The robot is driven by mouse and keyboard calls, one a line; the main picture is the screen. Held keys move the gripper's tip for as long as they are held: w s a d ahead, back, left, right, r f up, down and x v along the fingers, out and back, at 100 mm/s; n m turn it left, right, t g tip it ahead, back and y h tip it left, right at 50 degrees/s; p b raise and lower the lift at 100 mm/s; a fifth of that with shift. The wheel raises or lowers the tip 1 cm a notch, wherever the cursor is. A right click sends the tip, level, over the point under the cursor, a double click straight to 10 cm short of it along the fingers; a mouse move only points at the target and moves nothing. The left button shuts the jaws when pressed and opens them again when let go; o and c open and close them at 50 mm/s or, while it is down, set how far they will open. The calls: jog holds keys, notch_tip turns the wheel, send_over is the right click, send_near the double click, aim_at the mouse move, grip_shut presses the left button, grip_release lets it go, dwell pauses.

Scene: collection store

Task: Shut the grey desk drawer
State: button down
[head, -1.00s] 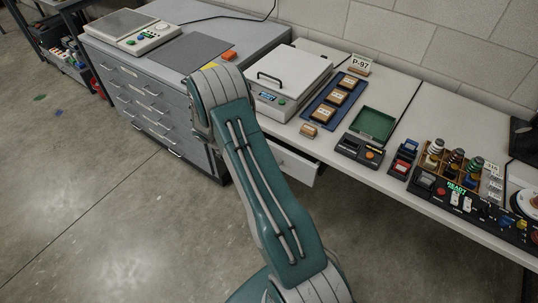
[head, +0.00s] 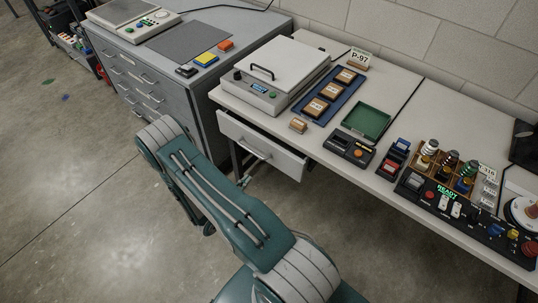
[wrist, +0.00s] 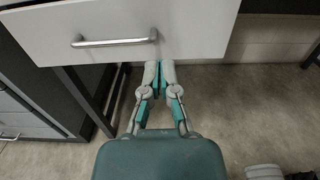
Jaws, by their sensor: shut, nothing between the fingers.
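The grey desk drawer (head: 251,148) sits under the left end of the white desk (head: 411,172). It stands partly pulled out, with a dark gap between its front and the desk edge. In the wrist view, its pale front (wrist: 130,28) with a metal bar handle (wrist: 113,40) fills the upper left. My gripper (wrist: 159,66) is shut and empty. Its fingertips appear just below the lower edge of the drawer front, right of the handle; I cannot tell whether they touch it. In the head view, my arm hides most of the gripper.
A grey cabinet (head: 205,107) with several drawers stands left of the desk. On the desk are a white lidded device (head: 285,68), a blue tray (head: 326,117), a green tray (head: 366,121) and a control panel (head: 464,217). The floor before the drawer is open.

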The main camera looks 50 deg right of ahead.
aim_at(273, 151)
jog(key=d, duration=0.8)
jog(key=w+d, duration=0.1)
jog(key=d, duration=0.4)
jog(key=shift+d, duration=0.1)
jog(key=d, duration=0.4)
jog(key=shift+w+d, duration=0.15)
jog(key=shift+d, duration=0.45)
jog(key=shift+a+r, duration=0.1)
jog(key=shift+r, duration=0.05)
jog(key=shift+w, duration=0.1)
